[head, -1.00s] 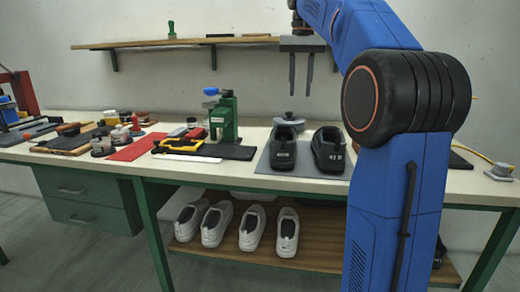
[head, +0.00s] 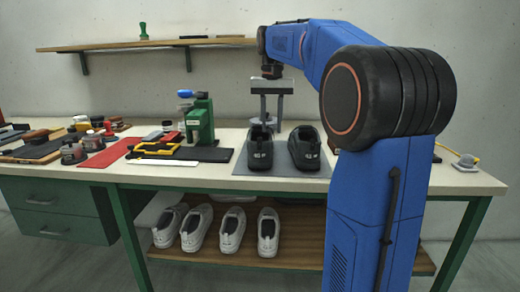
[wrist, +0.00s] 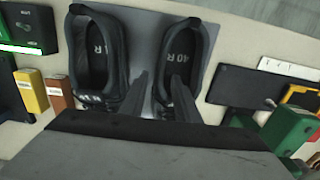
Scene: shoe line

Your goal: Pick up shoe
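Two black shoes stand side by side on a grey mat (head: 283,184) on the bench: the left one (head: 260,154) and the right one (head: 304,152). In the wrist view the order is reversed, with the left shoe (wrist: 205,45) at right and the other (wrist: 72,55) at left. My gripper (head: 271,122) is open and empty, pointing down near the far end of the left shoe. In the wrist view, one finger appears between the shoes and the other over the left shoe's opening. Contact cannot be told. Several white shoes (head: 197,228) rest on the lower shelf.
A green press (head: 200,122) stands left of the mat, with a black pad (head: 208,154) and tools beside it. A red mat (head: 110,153) lies further left. A wall shelf (head: 150,44) is above. The bench right of the mat is partly hidden by my arm.

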